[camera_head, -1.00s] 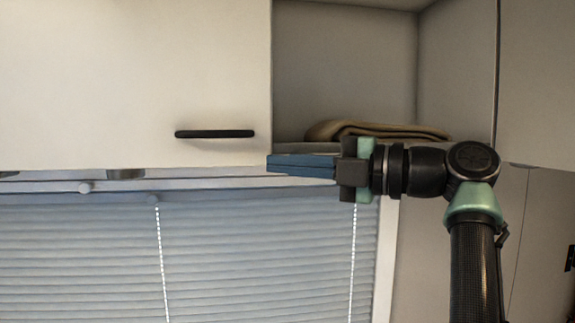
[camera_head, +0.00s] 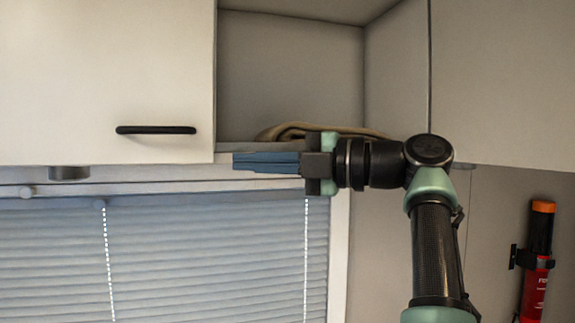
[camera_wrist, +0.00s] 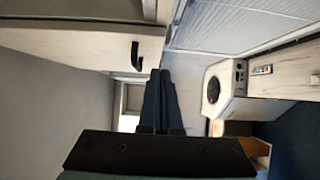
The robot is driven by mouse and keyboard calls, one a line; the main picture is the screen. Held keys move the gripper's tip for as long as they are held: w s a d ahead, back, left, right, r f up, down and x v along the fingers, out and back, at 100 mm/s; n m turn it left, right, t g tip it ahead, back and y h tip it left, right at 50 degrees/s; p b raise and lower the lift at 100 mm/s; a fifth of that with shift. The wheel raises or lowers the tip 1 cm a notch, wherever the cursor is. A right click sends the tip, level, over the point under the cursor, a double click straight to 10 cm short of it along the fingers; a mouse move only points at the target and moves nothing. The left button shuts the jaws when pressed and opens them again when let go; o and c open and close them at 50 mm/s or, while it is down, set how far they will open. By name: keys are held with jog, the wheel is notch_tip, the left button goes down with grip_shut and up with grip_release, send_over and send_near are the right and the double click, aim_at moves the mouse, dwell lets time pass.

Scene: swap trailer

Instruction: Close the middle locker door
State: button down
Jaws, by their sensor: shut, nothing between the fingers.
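In the head view, a white locker door (camera_head: 105,80) with a black bar handle (camera_head: 156,130) fills the upper left. Right of it is an open locker compartment (camera_head: 290,70) with a folded tan cloth (camera_head: 300,131) on its floor. A pale panel (camera_head: 505,80) stands to its right; whether it is a swung-open door or a shut front I cannot tell. My gripper (camera_head: 236,163) is shut and empty, pointing left just below the compartment's front edge. In the wrist view, the shut fingers (camera_wrist: 160,75) lie near a black handle (camera_wrist: 135,57) on a pale front, apart from it.
A window with a grey blind (camera_head: 160,260) lies below the lockers. A red fire extinguisher (camera_head: 537,285) hangs on the wall at the lower right. The wrist view shows a counter unit (camera_wrist: 235,80) with a dark round fitting. Open space lies below my gripper.

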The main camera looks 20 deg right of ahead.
jog(key=shift+d+p, duration=1.55)
jog(key=shift+d, duration=1.45)
jog(key=w+a+f+m+t+h+b, duration=0.2)
jog(key=w+a+f+m+t+h, duration=0.25)
jog(key=w+f+m+h, duration=0.55)
jog(key=s+a+r+m+t+h+b, duration=0.1)
jog(key=s+a+r+m+t, duration=0.2)
jog(key=s, duration=0.7)
jog(key=s+a+r+m+t+h+b, duration=0.1)
jog(key=s+a+r+m+t, duration=0.3)
jog(key=s+a+m, duration=0.3)
jog(key=s+a+r+m+t+h+b, duration=0.1)
jog(key=s+a+r+m+t, duration=0.3)
jog(key=s, duration=0.9)
jog(key=a+m, duration=0.2)
jog(key=m, duration=0.1)
jog(key=shift+s+m+h, duration=0.3)
jog(key=shift+m+h, duration=0.1)
